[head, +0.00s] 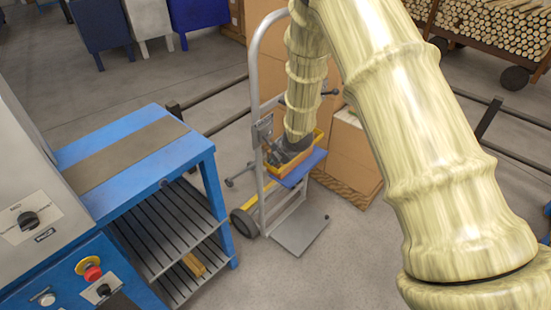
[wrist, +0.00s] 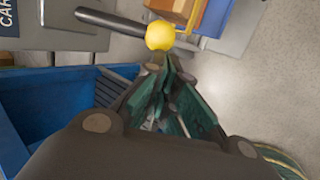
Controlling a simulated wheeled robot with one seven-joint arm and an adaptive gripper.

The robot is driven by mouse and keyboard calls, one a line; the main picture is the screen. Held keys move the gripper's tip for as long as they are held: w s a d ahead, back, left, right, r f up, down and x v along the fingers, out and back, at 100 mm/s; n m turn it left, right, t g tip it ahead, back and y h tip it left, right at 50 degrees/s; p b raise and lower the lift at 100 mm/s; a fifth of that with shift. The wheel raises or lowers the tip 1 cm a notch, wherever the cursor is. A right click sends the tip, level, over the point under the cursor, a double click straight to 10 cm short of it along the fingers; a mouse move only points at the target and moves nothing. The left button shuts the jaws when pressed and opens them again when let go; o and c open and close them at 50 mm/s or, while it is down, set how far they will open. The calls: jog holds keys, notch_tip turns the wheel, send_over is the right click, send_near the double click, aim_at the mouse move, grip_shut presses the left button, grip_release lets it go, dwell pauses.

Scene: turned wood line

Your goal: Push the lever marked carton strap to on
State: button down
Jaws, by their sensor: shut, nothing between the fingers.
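In the wrist view a lever with a dark shaft (wrist: 108,21) and a round yellow knob (wrist: 160,36) crosses the top. In the head view my gripper (head: 283,157) is low beside the upright hand truck (head: 254,80), largely covered by my wrist. I cannot make out the yellow knob there.
A blue bench (head: 190,146) with slatted shelves stands at left, a wooden block (head: 194,264) on its lower shelf. A control panel has a red button (head: 92,272). Cardboard boxes (head: 350,150) stand behind the hand truck. Floor at front centre is clear.

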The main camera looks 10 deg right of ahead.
jog(key=shift+r, duration=0.2)
dwell(0.3)
jog(key=shift+r+p, duration=0.6)
jog(key=shift+r, duration=0.05)
